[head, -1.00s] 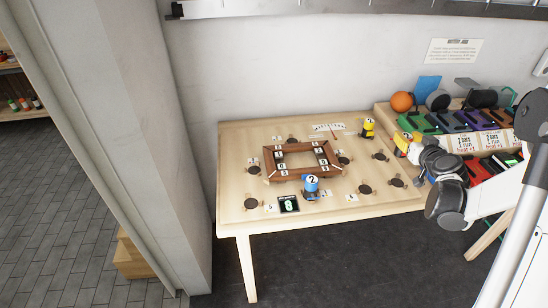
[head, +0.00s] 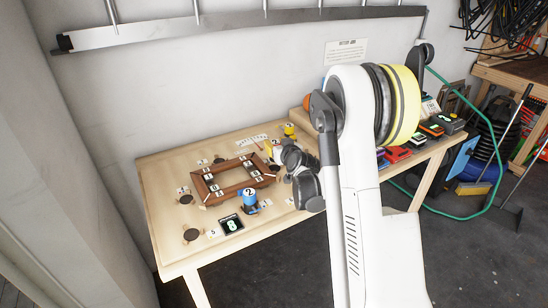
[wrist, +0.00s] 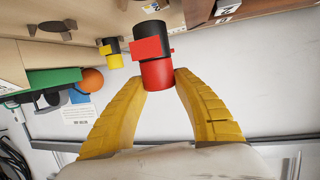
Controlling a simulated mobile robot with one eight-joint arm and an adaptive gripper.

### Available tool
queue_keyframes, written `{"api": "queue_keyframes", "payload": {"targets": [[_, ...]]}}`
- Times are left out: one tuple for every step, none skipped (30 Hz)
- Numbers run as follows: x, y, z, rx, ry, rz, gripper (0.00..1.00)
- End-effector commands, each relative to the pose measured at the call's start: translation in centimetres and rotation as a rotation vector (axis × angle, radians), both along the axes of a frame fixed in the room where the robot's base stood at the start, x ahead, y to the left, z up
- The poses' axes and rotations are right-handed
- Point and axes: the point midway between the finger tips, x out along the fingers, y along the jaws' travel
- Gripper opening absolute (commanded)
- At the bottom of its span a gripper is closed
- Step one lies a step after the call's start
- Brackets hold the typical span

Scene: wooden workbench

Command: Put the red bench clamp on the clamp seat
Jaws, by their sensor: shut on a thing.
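The red bench clamp (wrist: 156,72), a red cylinder with black bands and a red block on its side, is between the yellow fingers of my gripper (wrist: 152,98) in the wrist view. My gripper is shut on it. Several dark round seats lie around the frame, such as one at the left (head: 186,199) and one at the front (head: 192,235). I cannot tell which is the clamp seat.
A blue clamp (head: 249,202) marked 2 stands at the frame's front. A yellow clamp (head: 290,131) stands at the back right, close to my gripper.

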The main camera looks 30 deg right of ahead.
Motion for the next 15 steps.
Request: {"api": "queue_keyframes", "payload": {"targets": [[0.1,0.1,-0.2,0.0,-0.001,0.0,0.0],[0.1,0.2,-0.4,0.0,-0.001,-0.001,0.0],[0.1,0.2,-0.7,0.0,-0.001,-0.001,0.0],[0.1,0.2,-1.1,0.0,-0.001,-0.001,0.0],[0.1,0.2,-1.6,0.0,-0.001,-0.001,0.0],[0.1,0.2,-2.3,0.0,-0.001,-0.001,0.0],[0.1,0.2,-2.9,0.0,-0.001,-0.001,0.0],[0.1,0.1,-3.4,0.0,-0.001,-0.001,0.0],[0.1,0.1,-3.9,0.0,-0.001,-0.001,0.0],[0.1,0.1,-4.1,0.0,-0.001,-0.001,0.0],[0.1,0.1,-4.2,0.0,-0.001,-0.001,0.0],[0.1,0.1,-4.2,0.0,-0.001,-0.001,0.0],[0.1,0.1,-4.1,0.0,-0.001,-0.001,0.0],[0.1,0.1,-4.0,0.0,-0.001,-0.001,0.0],[0.1,0.1,-4.0,0.0,-0.001,-0.001,0.0]]}}
